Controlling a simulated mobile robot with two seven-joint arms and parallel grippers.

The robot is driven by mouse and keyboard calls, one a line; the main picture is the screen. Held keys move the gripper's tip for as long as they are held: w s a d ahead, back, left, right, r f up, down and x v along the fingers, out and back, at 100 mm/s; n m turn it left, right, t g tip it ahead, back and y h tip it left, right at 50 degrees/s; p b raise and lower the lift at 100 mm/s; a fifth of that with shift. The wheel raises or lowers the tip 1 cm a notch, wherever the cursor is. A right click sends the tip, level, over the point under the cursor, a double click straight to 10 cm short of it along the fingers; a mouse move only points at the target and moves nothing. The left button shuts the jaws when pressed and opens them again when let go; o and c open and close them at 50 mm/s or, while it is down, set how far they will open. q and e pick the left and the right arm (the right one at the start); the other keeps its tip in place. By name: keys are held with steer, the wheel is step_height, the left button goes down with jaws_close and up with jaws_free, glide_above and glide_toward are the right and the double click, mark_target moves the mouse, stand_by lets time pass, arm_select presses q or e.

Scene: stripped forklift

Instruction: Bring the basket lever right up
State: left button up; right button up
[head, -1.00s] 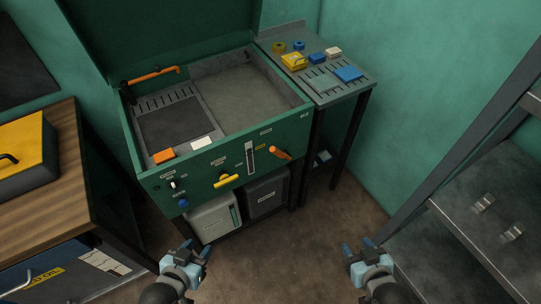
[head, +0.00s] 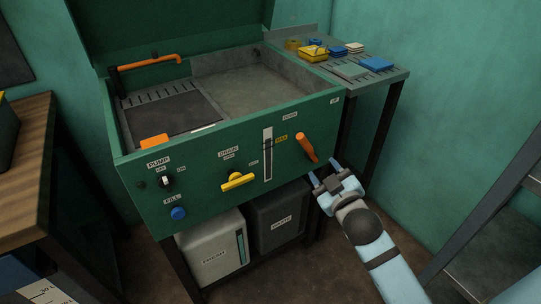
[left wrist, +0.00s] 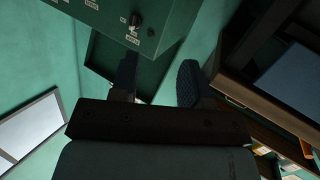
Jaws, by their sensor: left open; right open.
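The orange lever (head: 307,147) sits at the right end of the green washer's front panel (head: 215,160). Its handle slants, upper end to the left and lower end to the right; its label is too small to read. My right gripper (head: 326,174) is open and empty, just below and right of the lever's lower end, with its fingers toward the panel. I see no contact. My left gripper (left wrist: 156,80) is open and empty in the left wrist view, near a green panel with a black knob (left wrist: 135,19). It is outside the head view.
A yellow drain handle (head: 238,181), a blue fill button (head: 178,213) and a pump knob (head: 166,181) share the panel. A grey side table (head: 392,80) with small items stands right of the washer. Two containers sit beneath, the pale one (head: 212,250) at left.

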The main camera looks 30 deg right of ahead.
mark_target(306, 145)
steer(key=w, duration=0.4)
steer(key=w+d+b, duration=0.1)
steer(key=w, duration=0.3)
steer(key=w+b, duration=0.1)
steer(key=w, duration=0.3)
steer(key=shift+w+d, duration=0.35)
steer(key=shift+d, duration=0.05)
steer(key=shift+w+b, duration=0.35)
steer(key=shift+w, duration=0.2)
arm_select(q)
steer(key=r, duration=0.1)
steer(key=d+r+t+h, duration=0.1)
steer(key=r, duration=0.1)
steer(key=r+t+h, duration=0.1)
steer(key=r, duration=0.1)
steer(key=shift+d, duration=0.35)
arm_select(e)
steer(key=shift+w+d, duration=0.1)
jaws_close()
